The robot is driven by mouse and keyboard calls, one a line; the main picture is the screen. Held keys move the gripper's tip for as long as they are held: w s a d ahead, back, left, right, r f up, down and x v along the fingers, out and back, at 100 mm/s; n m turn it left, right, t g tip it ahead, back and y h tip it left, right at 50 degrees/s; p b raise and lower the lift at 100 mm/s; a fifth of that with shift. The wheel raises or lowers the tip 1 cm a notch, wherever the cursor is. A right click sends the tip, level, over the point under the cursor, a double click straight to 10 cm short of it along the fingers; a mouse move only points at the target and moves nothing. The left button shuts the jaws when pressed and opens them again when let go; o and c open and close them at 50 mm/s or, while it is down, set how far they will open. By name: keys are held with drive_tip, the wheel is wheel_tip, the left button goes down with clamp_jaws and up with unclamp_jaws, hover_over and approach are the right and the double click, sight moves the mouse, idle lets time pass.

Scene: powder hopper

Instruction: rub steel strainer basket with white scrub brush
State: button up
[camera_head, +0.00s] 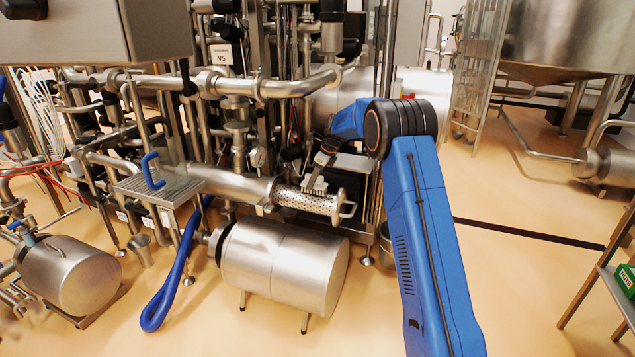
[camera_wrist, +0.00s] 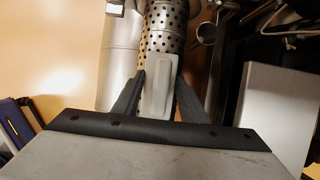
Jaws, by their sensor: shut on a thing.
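The steel strainer basket (camera_head: 305,201) is a perforated cylinder with a loop handle at its right end. It lies roughly level, extending from the end of a steel pipe housing. In the wrist view the basket (camera_wrist: 163,30) shows its holes just beyond my fingertips. My gripper (camera_wrist: 161,76) is shut on the white scrub brush (camera_wrist: 158,97), which sits between the two dark fingers. In the head view the brush (camera_head: 315,186) is over the upper side of the basket, close to it or touching; I cannot tell which.
A large steel motor drum (camera_head: 285,266) stands below the basket. A small steel shelf (camera_head: 181,188) with a blue hook (camera_head: 152,171) is to the left, beside a hanging blue hose (camera_head: 176,272). Pipes and valves crowd behind. Open floor (camera_head: 525,270) lies to the right.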

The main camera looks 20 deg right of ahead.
drive_tip(key=shift+w+a+f, duration=0.1)
drive_tip(key=shift+w+a, duration=0.6)
drive_tip(key=shift+a, duration=0.3)
drive_tip(key=shift+w+a, duration=0.75)
drive_tip(key=shift+a, duration=0.2)
drive_tip(key=shift+w+a+f, duration=0.1)
drive_tip(key=shift+w+a, duration=0.6)
drive_tip(key=shift+a, duration=0.3)
drive_tip(key=shift+r, duration=0.1)
drive_tip(key=shift+r, duration=3)
wheel_tip(320, 180, up, 3)
drive_tip(key=shift+f, duration=3.3)
